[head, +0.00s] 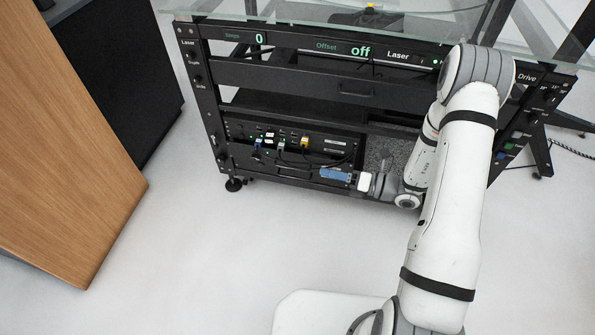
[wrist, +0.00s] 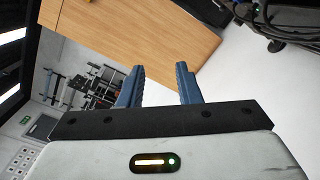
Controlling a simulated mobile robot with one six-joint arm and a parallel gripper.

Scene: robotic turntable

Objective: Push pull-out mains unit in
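A black panel with lit indicators and plugged-in cables (head: 325,143) sits in the lower left of the turntable's frame. Below it is a low black drawer front (head: 285,172) close above the floor, partly hidden by cables. I cannot tell for sure which of these is the pull-out mains unit, or how far it stands out. My gripper (head: 322,173) points left in front of the lower right end of this drawer front. In the wrist view its two blue fingers (wrist: 159,68) stand apart with nothing between them. Contact with the unit cannot be made out.
A glass top (head: 300,35) covers the frame, with a display bar and a shut upper drawer (head: 300,78) beneath. My arm covers the frame's right side. A wooden cabinet (head: 60,130) stands at left; it also shows in the wrist view (wrist: 140,30). The white floor between is clear.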

